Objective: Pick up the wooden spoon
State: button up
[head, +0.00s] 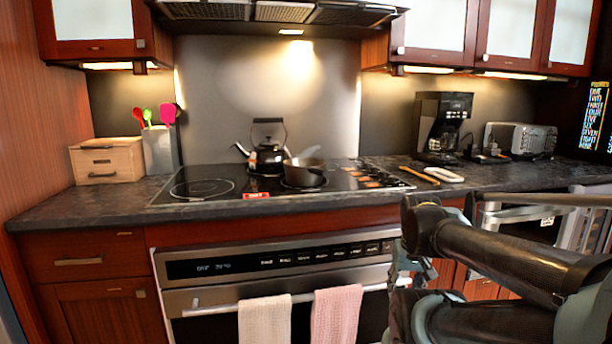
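A long thin brown wooden utensil, which looks like the wooden spoon (418,175), lies on the dark countertop just right of the cooktop. It lies at a slant, beside a cream-coloured object (444,174) and in front of the coffee maker. My arm reaches in from the lower right, in front of the oven and cabinets. Grey-green parts at its left end may be my gripper (400,262), below the counter edge and apart from the spoon. Its fingers are not clear, and I see nothing held.
A black kettle (268,155) and a dark pan (304,172) stand on the cooktop (205,188). A wooden box (107,161) and utensil holder (159,150) are left. Towels (265,320) hang on the oven handle.

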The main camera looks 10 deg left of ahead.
aim_at(403, 170)
jog(key=k, duration=1.3)
jog(key=z, duration=0.65)
jog(key=i, duration=1.9)
jog(key=u, duration=0.65)
